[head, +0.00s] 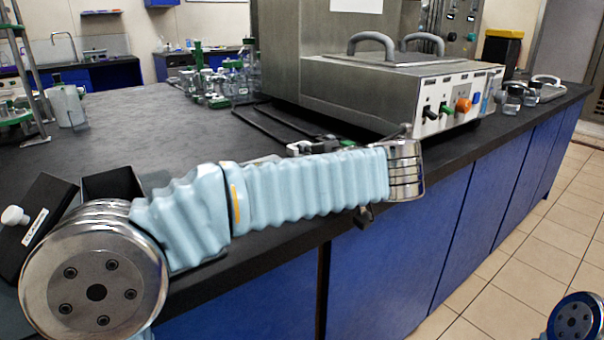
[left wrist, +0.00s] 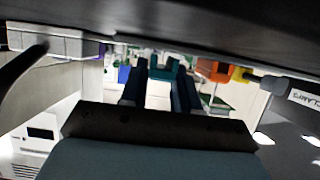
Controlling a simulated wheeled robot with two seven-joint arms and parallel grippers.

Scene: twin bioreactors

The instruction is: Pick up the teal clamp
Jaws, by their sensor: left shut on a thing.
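The teal clamp (left wrist: 166,72) shows in the left wrist view between the fingertips of my left gripper (left wrist: 161,80). The two dark fingers stand on either side of it, shut on it. Only part of the clamp shows; in the head view I cannot make it out. My left arm reaches across the front of the bench there, and its wrist hides most of the gripper. My right gripper is out of view; only a part of my right arm shows at the lower right.
An orange clamp (left wrist: 208,70) and a yellow one (left wrist: 240,75) are close beside the gripper. A box labelled for clamps (left wrist: 304,98) is at the right. In the head view, a steel machine (head: 410,90) stands on the dark bench (head: 110,125), with glassware (head: 225,80) behind.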

